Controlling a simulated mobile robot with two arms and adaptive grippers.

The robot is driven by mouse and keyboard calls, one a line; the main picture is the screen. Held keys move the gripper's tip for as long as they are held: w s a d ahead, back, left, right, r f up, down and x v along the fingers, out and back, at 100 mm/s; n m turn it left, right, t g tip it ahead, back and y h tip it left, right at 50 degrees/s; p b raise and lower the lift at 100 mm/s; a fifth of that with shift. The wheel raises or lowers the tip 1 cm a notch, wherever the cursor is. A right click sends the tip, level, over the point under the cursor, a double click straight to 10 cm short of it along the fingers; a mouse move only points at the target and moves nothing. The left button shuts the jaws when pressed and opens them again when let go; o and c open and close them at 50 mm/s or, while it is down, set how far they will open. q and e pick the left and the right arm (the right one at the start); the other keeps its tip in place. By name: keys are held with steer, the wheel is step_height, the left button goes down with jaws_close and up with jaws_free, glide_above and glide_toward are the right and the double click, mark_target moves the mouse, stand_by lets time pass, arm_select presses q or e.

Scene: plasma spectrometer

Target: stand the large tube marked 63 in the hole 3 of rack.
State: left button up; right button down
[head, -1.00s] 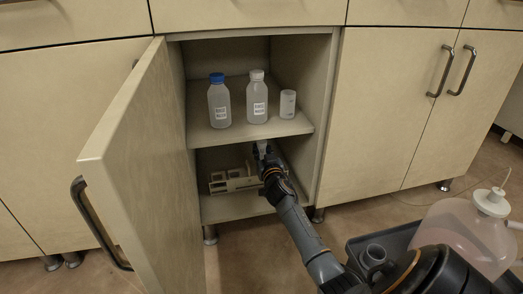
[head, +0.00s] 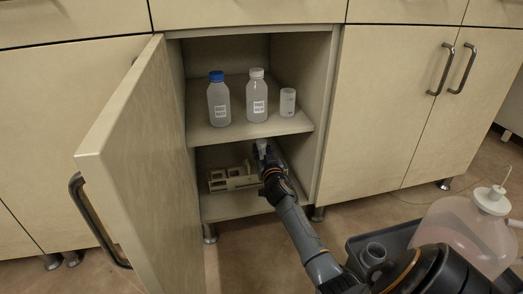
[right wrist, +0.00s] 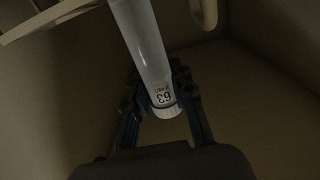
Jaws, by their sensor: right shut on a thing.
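The large tube marked 63 (right wrist: 151,60) shows in the right wrist view as a pale tube with a white cap and a 63 on its label. My right gripper (right wrist: 161,98) is shut on it near the cap end. In the head view my right gripper (head: 262,152) is inside the open cabinet, on the lower level, just right of the rack. The rack (head: 233,181) is a beige block with square openings on the cabinet's lower floor. The hole numbers are too small to read. Part of the rack may be hidden behind the gripper. My left gripper is not in view.
The cabinet door (head: 137,160) stands open at left. The upper shelf (head: 235,132) carries a blue-capped bottle (head: 219,104), a white-capped bottle (head: 257,100) and a white beaker (head: 287,102). The shelf is close above my gripper. A large pinkish container (head: 465,235) is at lower right.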

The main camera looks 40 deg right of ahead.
steer(key=shift+f+b, duration=1)
steer(key=shift+f, duration=0.2)
steer(key=shift+f+b, duration=0.55)
steer(key=shift+f, duration=0.4)
